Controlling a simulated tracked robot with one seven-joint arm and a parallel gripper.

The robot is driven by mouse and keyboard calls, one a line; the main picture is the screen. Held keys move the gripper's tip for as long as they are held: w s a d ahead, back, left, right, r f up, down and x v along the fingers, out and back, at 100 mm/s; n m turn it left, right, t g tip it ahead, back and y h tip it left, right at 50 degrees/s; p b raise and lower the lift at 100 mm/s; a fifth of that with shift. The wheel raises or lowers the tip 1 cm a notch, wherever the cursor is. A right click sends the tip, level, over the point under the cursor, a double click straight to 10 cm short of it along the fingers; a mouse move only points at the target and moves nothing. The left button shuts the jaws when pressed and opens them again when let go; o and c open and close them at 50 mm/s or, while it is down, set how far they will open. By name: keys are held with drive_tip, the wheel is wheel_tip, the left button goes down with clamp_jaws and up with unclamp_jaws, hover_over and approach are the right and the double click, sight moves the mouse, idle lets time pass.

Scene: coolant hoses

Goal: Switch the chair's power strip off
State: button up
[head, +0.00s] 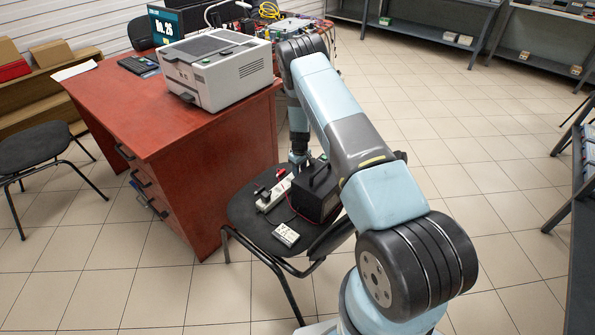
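A black chair (245,213) stands at the right side of the red desk. A white power strip (273,194) lies across its seat, with dark plugs or clips on it. The state of its switch is too small to tell. A second, smaller white outlet block (286,234) lies nearer the front edge of the seat. My gripper (299,160) points down at the back of the chair, near the far end of the strip. Its fingers are small and partly hidden, so I cannot tell whether they are open or touching anything.
A black box with a handle (316,192) stands on the seat, right beside the strip. The red desk (160,130) carries a grey printer (217,68) close to my arm. Another black chair (33,148) stands at left.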

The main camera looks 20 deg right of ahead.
clamp_jaws()
drive_tip(key=shift+w+a+g+h, duration=0.15)
drive_tip(key=shift+a+g+h, duration=0.05)
drive_tip(key=shift+g+h, duration=0.1)
drive_tip(key=shift+w+a+r+g+h, duration=0.1)
drive_tip(key=shift+w+g+h, duration=0.1)
drive_tip(key=shift+g+h, duration=0.55)
unclamp_jaws()
